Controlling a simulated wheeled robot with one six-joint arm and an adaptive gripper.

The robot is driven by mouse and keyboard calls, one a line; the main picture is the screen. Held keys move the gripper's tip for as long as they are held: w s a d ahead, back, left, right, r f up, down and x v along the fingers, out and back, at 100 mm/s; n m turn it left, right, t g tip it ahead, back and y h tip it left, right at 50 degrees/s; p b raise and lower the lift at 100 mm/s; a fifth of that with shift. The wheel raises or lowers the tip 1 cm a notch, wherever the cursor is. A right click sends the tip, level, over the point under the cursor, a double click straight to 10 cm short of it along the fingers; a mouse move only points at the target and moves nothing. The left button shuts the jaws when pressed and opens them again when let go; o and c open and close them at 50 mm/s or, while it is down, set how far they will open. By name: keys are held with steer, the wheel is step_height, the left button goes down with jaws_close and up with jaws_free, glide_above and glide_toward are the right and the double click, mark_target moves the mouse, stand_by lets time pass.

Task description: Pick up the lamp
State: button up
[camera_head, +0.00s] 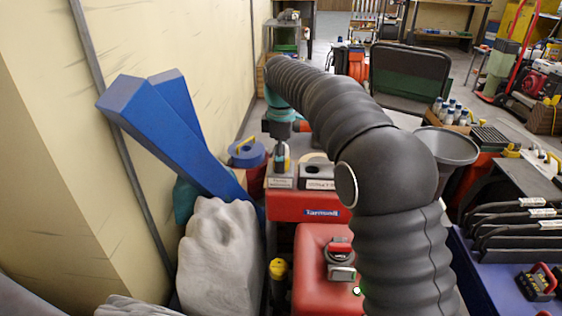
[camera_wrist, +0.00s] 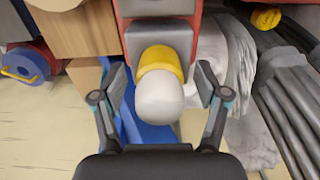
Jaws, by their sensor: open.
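What looks like the lamp, a rounded white head with a yellow collar (camera_wrist: 160,95), stands in a grey holder in the wrist view. My gripper (camera_wrist: 162,82) is open, with one finger on each side of the lamp and a visible gap to each. In the head view my gripper (camera_head: 281,140) points down over the labelled grey holder (camera_head: 281,183) on the red unit (camera_head: 305,206). Only a yellow and pale bit of the lamp shows there, partly hidden by the fingers. The lamp's lower part is hidden in both views.
A second labelled holder (camera_head: 318,183) stands just right of the lamp. Blue beams (camera_head: 165,130) lean at the left wall beside a blue round reel (camera_head: 247,153). A grey lumpy sack (camera_head: 219,258) and a red case (camera_head: 318,262) are nearer. A dark funnel (camera_head: 446,148) is at right.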

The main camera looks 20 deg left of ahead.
steer(key=shift+c, duration=0.3)
steer(key=c, duration=1.2)
steer(key=shift+r, duration=0.1)
